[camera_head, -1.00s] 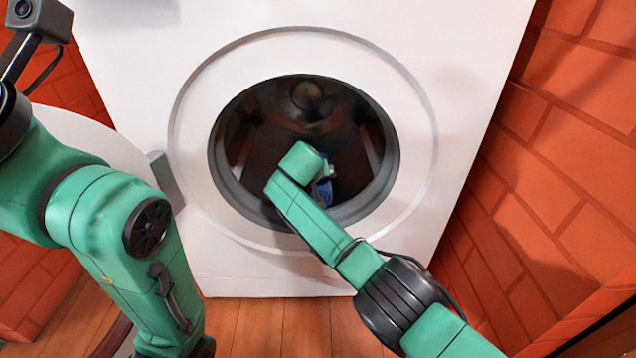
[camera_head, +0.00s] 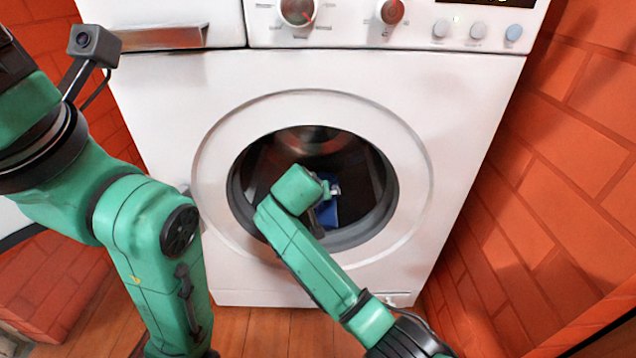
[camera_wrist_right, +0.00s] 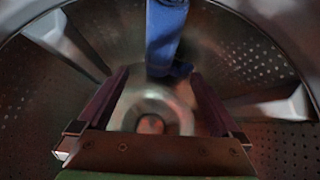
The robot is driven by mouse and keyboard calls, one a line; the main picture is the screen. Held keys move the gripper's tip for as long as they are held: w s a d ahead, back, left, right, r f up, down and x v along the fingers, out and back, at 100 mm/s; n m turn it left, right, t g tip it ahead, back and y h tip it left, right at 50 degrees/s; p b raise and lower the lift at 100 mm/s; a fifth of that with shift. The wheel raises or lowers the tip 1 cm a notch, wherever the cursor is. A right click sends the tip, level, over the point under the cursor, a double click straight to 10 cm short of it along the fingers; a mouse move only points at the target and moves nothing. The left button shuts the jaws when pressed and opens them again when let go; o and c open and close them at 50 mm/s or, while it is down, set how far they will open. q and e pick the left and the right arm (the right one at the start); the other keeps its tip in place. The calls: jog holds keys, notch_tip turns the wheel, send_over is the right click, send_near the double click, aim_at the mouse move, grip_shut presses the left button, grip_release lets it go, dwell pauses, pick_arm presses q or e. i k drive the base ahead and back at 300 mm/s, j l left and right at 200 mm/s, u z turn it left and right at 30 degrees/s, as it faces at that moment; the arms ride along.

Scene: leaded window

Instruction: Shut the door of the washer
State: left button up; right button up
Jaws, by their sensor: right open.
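The white washer (camera_head: 455,130) stands ahead with its round opening uncovered. A pale piece at the left edge, probably the open door (camera_head: 10,218), is mostly hidden behind my left arm. My right arm reaches into the drum (camera_wrist_right: 265,65). My right gripper (camera_wrist_right: 160,80) is open inside it, its two dark fingers apart. A blue cloth (camera_wrist_right: 165,35) hangs above and partly between the fingers in the wrist view; I cannot tell if it touches them. The cloth also shows in the head view (camera_head: 330,215). My left arm stands left of the opening; its gripper is not visible.
A detergent drawer (camera_head: 160,37) and control knobs (camera_head: 297,10) line the washer's top. An orange brick wall (camera_head: 560,170) stands close on the right, and brick also shows on the left. The wooden floor (camera_head: 270,332) is below.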

aim_at(16, 228)
jog(key=k, duration=1)
